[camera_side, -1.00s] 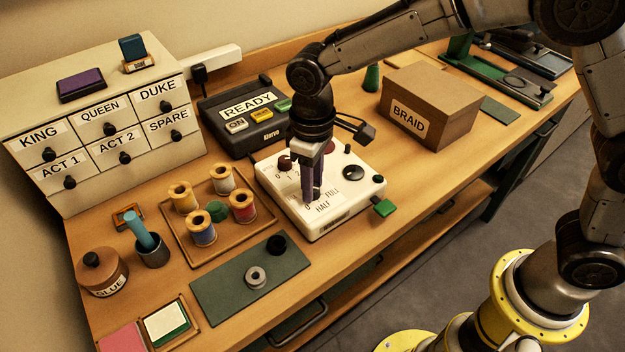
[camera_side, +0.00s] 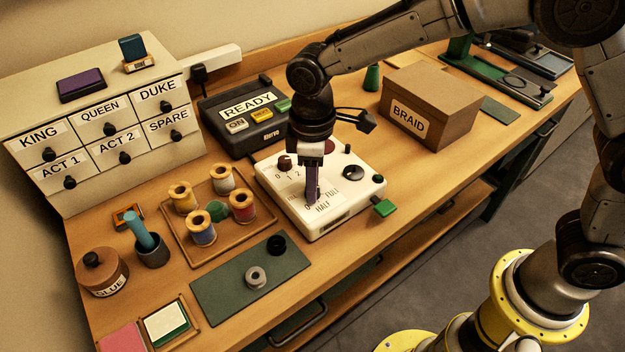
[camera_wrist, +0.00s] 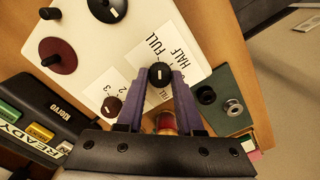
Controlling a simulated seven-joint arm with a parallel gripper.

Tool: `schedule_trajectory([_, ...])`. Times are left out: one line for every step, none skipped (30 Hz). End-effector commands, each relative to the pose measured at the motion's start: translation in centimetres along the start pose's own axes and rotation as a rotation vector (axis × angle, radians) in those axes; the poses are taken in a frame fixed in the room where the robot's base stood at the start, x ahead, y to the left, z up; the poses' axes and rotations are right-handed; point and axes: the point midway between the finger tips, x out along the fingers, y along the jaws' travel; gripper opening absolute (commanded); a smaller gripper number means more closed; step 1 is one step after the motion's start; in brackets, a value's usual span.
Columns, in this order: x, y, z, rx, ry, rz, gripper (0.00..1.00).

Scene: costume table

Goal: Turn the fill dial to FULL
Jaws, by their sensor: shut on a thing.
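The fill dial (camera_wrist: 160,76) is a small black knob with a pale line mark, on a white panel box (camera_side: 350,207). My gripper (camera_wrist: 161,80) has its two purple fingers closed on either side of the knob. In the wrist view the words FULL and HALF are printed just above the knob. The pale mark runs roughly up and down in that view; which end points is unclear. In the side view my gripper (camera_side: 312,196) points down onto the panel and hides most of the dial; FULL shows to its right and HALF below it.
The box also bears a dark red numbered knob (camera_wrist: 111,106), a black round dial (camera_wrist: 107,8) and a red disc (camera_wrist: 58,56). A green tab (camera_side: 384,208) sticks out at its right. A spool tray (camera_side: 192,254), READY console (camera_side: 240,137) and BRAID box (camera_side: 430,110) stand around.

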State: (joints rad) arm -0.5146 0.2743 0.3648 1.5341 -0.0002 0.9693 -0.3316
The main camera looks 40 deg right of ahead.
Motion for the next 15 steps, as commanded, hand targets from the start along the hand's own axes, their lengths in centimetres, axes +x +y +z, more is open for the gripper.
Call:
schedule_trajectory([-0.24,0.04,-0.13,0.000,0.006,0.002,0.00])
schedule_trajectory([-0.24,0.04,-0.13,0.001,0.006,0.002,0.00])
schedule_trajectory([-0.24,0.04,-0.13,0.001,0.006,0.002,0.00])
schedule_trajectory([-0.24,0.04,-0.13,0.001,0.006,0.002,0.00])
schedule_trajectory([-0.24,0.04,-0.13,0.001,0.006,0.002,0.39])
schedule_trajectory([-0.24,0.04,-0.13,0.001,0.006,0.002,0.47])
schedule_trajectory([-0.23,0.03,-0.12,0.001,0.006,0.002,0.52])
schedule_trajectory([-0.21,0.03,-0.11,0.001,0.005,0.002,0.57])
schedule_trajectory([-0.18,0.02,-0.10,0.001,0.005,0.001,0.65])
schedule_trajectory([-0.16,0.02,-0.09,0.001,0.004,0.001,0.65])
schedule_trajectory([-0.14,0.02,-0.08,0.001,0.004,0.001,0.65])
schedule_trajectory([-0.12,0.02,-0.07,0.001,0.003,0.001,0.65])
schedule_trajectory([-0.11,0.01,-0.07,0.001,0.003,0.001,0.65])
schedule_trajectory([-0.10,0.01,-0.06,0.001,0.003,0.001,0.65])
schedule_trajectory([-0.09,0.01,-0.05,0.001,0.002,0.001,0.65])
